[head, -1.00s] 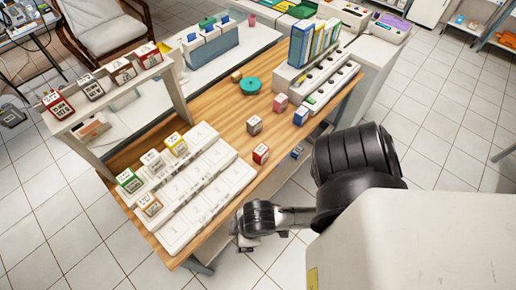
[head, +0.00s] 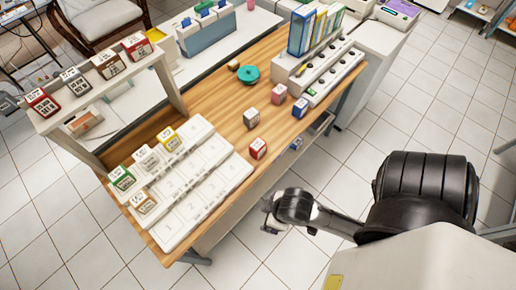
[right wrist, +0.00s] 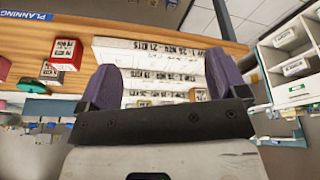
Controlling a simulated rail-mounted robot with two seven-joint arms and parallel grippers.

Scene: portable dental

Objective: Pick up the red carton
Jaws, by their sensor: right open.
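A small red carton (head: 258,148) with a white label stands on the wooden table near its front edge, right of the white numbered tray (head: 181,228). It also shows in the right wrist view (right wrist: 66,54), left of my gripper. My right gripper (head: 271,218) is in front of the table's edge, apart from the carton and nearer to me. In the right wrist view its two purple fingers (right wrist: 165,82) are spread with nothing held between them; the white tray shows beyond. My left gripper is in neither view.
A grey-brown carton (head: 251,118), a pink carton (head: 279,94) and a blue carton (head: 300,108) stand behind the red one. A green round item (head: 249,75) lies farther back. More cartons, some red, stand on the raised shelf (head: 95,95) at left.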

